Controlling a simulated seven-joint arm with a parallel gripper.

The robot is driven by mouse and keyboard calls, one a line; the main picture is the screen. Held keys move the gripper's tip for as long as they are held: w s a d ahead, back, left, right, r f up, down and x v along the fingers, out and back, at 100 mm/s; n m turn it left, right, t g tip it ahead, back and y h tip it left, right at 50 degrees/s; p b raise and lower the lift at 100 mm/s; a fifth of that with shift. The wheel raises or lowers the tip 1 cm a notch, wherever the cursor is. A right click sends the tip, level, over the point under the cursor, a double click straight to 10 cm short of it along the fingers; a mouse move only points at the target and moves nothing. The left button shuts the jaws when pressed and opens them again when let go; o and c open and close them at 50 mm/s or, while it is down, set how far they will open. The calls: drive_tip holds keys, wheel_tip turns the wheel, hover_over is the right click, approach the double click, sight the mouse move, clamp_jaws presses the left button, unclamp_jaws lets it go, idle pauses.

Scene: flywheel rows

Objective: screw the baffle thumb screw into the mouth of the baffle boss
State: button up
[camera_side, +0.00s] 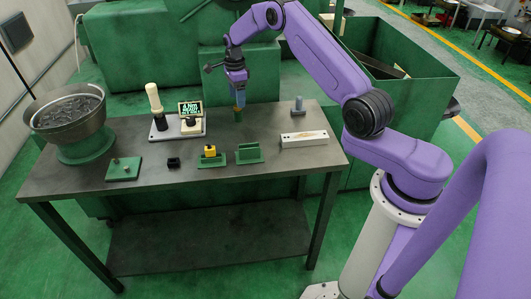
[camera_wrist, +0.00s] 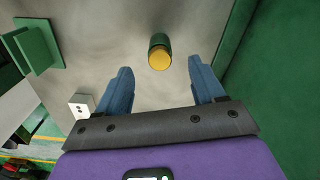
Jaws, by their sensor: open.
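A small upright green cylinder with a yellow round top (camera_side: 238,114) stands on the table below my gripper; it also shows in the wrist view (camera_wrist: 160,58). I cannot tell for sure whether it is the baffle thumb screw or the baffle boss. My gripper (camera_side: 239,100) points down over it. In the wrist view my gripper (camera_wrist: 160,66) has its two blue fingers spread wide, with the yellow top in line between the tips and a gap on both sides. A grey-blue post on a dark base (camera_side: 298,106) stands farther right.
A display stand (camera_side: 190,112) and a parts bowl (camera_side: 68,112) are left.

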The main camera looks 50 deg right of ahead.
drive_tip(key=c, duration=0.4)
drive_tip(key=shift+o, duration=0.2)
drive_tip(key=n, duration=0.6)
drive_tip(key=shift+n, duration=0.4)
drive_tip(key=n, duration=0.6)
drive_tip(key=shift+n, duration=0.4)
drive_tip(key=n, duration=1.4)
drive_tip(key=shift+f, duration=0.1)
